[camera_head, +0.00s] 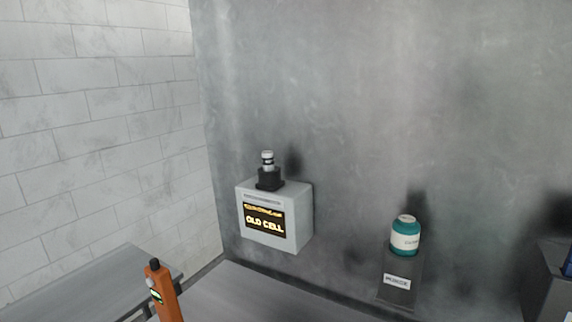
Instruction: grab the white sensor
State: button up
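A small sensor-like piece (267,159) with a whitish-silver top and dark bands stands upright in a black holder (269,178). It is the only thing in view resembling a white sensor, though it is too small to be sure. The holder sits on a light grey box (304,213) with a dark display reading "OLD CELL". The box is against the grey wall, left of the middle. My gripper is not in view, so its state and distance from the sensor do not show.
A teal jar (406,246) with a white label stands on a dark labelled stand (399,281) at right. An orange device (163,293) with a black tip rises at bottom left, near grey table surfaces (85,290). A dark grey object (552,285) is cut off at right.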

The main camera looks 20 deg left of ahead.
aim_at(267, 156)
jog(key=u, duration=0.05)
jog(key=i, duration=1.25)
